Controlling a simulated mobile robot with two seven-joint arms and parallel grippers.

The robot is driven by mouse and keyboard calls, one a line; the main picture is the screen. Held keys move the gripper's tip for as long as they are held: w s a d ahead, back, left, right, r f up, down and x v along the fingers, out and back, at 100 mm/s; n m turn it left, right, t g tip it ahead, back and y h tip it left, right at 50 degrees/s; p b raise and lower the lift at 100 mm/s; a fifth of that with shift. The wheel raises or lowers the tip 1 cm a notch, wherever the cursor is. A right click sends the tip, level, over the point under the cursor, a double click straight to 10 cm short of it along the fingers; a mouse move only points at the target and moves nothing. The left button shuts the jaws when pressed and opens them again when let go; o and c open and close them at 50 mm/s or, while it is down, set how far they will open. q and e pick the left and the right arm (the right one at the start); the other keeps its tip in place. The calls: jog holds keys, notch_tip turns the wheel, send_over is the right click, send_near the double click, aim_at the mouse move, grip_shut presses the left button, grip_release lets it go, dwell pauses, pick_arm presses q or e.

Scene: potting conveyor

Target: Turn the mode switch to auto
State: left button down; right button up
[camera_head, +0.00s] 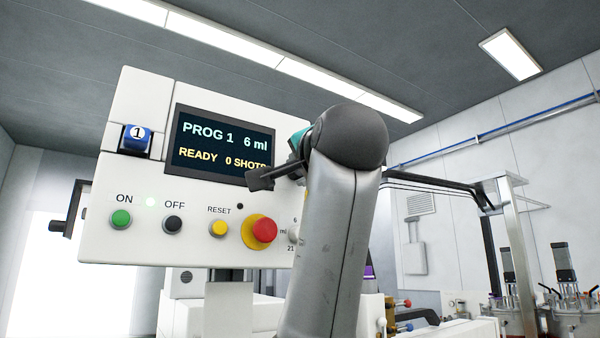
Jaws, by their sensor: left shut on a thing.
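The white control panel (180,228) fills the left and middle of the view. My left arm rises from the bottom middle and covers the panel's right part. The dark parts of my left gripper (272,177) show in front of the display's lower right corner. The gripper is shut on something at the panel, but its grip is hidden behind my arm. I cannot make out the mode switch or its setting; that area of the panel is covered. My right gripper is not in view.
The display (215,152) reads PROG 1, 6 ml, READY, 0 SHOTS. Below are a green ON button (121,219), a black OFF button (173,224), a yellow reset button (219,229) and a red emergency stop (264,230). A partly covered dosing knob (294,233) is beside my arm.

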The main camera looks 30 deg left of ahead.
pick_arm(q)
jog(key=shift+s+r+m+h, duration=0.15)
jog(key=shift+m+h, duration=0.45)
jog(key=shift+m, duration=1.1)
jog(key=c, duration=0.6)
grip_release()
jog(key=b+v, duration=0.5)
jog(key=v, duration=1)
jog(key=shift+r, duration=0.2)
